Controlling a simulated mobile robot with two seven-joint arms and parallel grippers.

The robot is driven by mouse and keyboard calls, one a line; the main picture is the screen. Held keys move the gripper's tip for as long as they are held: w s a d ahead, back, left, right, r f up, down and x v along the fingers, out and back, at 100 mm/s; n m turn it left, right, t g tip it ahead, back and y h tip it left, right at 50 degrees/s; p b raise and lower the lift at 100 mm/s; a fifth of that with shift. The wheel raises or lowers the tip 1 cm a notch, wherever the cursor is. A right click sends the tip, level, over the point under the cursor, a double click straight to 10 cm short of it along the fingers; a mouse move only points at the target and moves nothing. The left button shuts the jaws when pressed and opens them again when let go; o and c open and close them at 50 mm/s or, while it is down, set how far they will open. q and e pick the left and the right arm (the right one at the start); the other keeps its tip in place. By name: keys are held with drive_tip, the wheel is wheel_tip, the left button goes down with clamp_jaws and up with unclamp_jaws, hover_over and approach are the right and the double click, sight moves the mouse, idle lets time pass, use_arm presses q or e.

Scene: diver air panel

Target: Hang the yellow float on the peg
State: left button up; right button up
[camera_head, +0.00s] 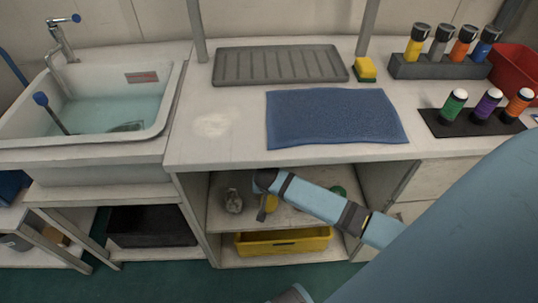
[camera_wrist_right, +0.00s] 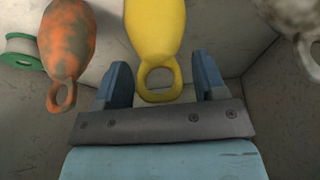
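The yellow float (camera_wrist_right: 155,28) hangs or lies with its ring (camera_wrist_right: 160,83) toward my right gripper (camera_wrist_right: 162,82). In the right wrist view the gripper is open, one finger on each side of the ring, with gaps between. In the head view my right arm reaches into the shelf under the counter, and part of the yellow float (camera_head: 267,208) shows below its end (camera_head: 265,180). My left gripper is not in view. I cannot make out a peg.
Beside the yellow float are an orange float (camera_wrist_right: 66,42), a mottled grey float (camera_wrist_right: 293,18) and a green spool (camera_wrist_right: 20,50). A yellow bin (camera_head: 283,243) stands on the shelf below. The counter above carries a blue mat (camera_head: 333,118) and a grey tray (camera_head: 280,64).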

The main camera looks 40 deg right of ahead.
drive_tip(key=shift+f+b, duration=0.35)
drive_tip(key=shift+b, duration=0.85)
drive_tip(key=p+v, duration=0.2)
drive_tip(key=v, duration=0.3)
drive_tip(key=shift+w+r+p, duration=0.15)
drive_tip(key=shift+r+p, duration=0.05)
drive_tip(key=shift+p, duration=0.15)
use_arm(q)
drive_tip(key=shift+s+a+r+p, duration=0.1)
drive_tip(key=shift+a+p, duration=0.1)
drive_tip(key=shift+p, duration=0.7)
use_arm(e)
drive_tip(key=s+a, duration=0.7)
drive_tip(key=s, duration=0.2)
drive_tip(key=shift+s+a, duration=0.2)
drive_tip(key=shift+s, duration=0.2)
drive_tip(key=shift+r, duration=0.1)
